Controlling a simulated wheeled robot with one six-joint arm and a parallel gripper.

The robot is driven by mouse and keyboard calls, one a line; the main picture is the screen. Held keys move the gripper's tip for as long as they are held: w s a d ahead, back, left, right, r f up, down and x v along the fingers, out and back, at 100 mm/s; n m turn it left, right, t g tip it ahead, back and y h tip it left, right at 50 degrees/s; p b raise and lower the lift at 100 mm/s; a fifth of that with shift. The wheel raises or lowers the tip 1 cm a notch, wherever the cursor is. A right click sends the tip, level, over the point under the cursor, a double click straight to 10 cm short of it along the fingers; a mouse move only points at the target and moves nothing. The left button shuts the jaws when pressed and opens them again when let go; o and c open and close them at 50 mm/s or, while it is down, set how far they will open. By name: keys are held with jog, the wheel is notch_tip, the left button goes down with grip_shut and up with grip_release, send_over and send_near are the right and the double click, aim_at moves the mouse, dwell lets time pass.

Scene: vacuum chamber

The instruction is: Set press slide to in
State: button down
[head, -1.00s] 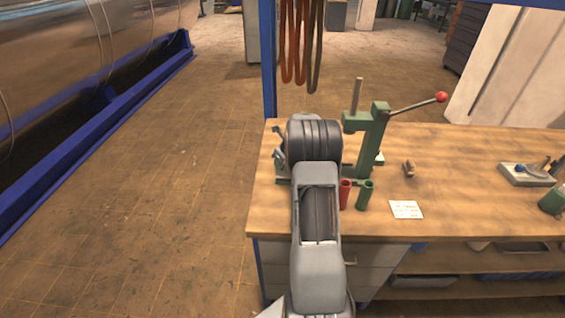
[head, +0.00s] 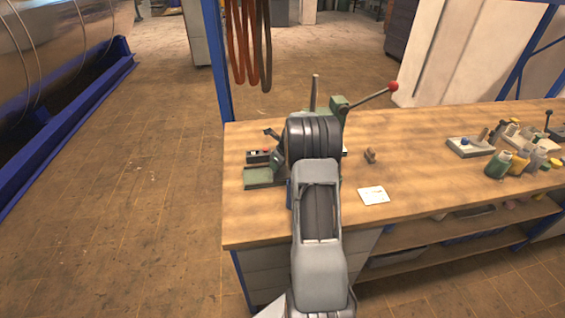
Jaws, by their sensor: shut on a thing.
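The green press stands at the left end of the wooden bench. Its upper body (head: 338,106) shows to the right of my arm, with a grey upright rod and a lever ending in a red knob (head: 393,87). Its low green base (head: 264,178) shows to the left of my arm. A small dark block with red and white marks (head: 258,156) is at the base. My dark wrist and grey forearm cover the middle of the press. My gripper is hidden behind them, and I cannot make out the slide or its position.
The bench top (head: 430,155) holds a white card (head: 373,195), a small brown object (head: 370,156), a grey tray (head: 470,147) and several bottles at the right. Red and dark hoses (head: 250,45) hang by a blue post (head: 218,60). The floor at left is clear.

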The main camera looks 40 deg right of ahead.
jog(key=shift+d, duration=0.15)
jog(key=c, duration=0.8)
grip_release()
jog(key=shift+s+d, duration=0.1)
jog(key=shift+b+v, duration=0.3)
jog(key=shift+v, duration=3.45)
jog(key=shift+r, duration=0.1)
